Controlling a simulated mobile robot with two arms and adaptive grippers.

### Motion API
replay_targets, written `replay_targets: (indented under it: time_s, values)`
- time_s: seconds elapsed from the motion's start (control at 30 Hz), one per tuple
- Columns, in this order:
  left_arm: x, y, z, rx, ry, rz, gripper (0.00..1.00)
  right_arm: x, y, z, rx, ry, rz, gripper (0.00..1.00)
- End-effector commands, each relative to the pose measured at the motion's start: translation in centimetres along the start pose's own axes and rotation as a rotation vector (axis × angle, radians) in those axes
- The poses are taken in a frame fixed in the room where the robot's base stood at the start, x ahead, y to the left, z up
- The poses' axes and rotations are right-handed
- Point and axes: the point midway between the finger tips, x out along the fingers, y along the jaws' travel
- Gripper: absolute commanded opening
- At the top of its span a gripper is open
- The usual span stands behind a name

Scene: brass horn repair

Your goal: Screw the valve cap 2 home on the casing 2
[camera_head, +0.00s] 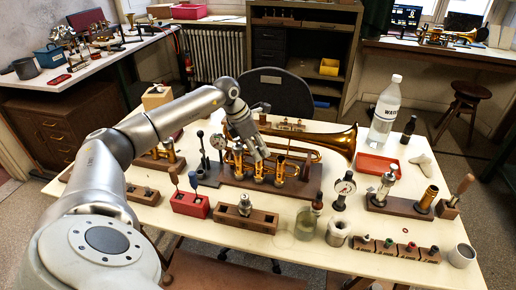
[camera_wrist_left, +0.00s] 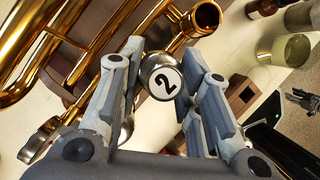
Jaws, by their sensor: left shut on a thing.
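Valve cap 2 (camera_wrist_left: 163,82), a round metal cap with a white disc marked "2", sits between the fingers of my left gripper (camera_wrist_left: 158,66) in the left wrist view. The gripper is shut on it. In the head view my left gripper (camera_head: 258,157) points down over the valve casings of the brass horn (camera_head: 338,144). Casing 2 (camera_head: 260,174) appears to be right under the fingertips. The cap hides the casing's top from the wrist, so I cannot tell whether the two touch. An open brass tube (camera_wrist_left: 207,14) shows beside the cap. My right gripper is not in view.
The horn lies on a dark wooden stand (camera_head: 305,192). In front are a red block (camera_head: 190,205), a wooden block (camera_head: 245,218) and a glass jar (camera_head: 306,223).

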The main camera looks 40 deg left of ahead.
Motion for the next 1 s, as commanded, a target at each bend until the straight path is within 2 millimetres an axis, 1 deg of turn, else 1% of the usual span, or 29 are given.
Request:
replay_targets:
  time_s: [0.37, 0.43, 0.8, 1.0]
  values:
    - [0.01, -0.02, 0.05, 0.027, -0.001, -0.011, 0.03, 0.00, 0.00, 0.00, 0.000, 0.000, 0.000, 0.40]
    - [0.00, 0.06, 0.08, 0.053, -0.001, -0.021, 0.03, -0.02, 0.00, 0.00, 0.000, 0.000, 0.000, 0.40]
    - [0.03, 0.23, 0.18, 0.364, -0.003, -0.151, 0.03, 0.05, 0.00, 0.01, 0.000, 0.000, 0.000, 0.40]
    - [0.03, 0.20, 0.11, 0.438, -0.002, -0.181, 0.03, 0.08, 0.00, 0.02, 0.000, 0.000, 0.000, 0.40]
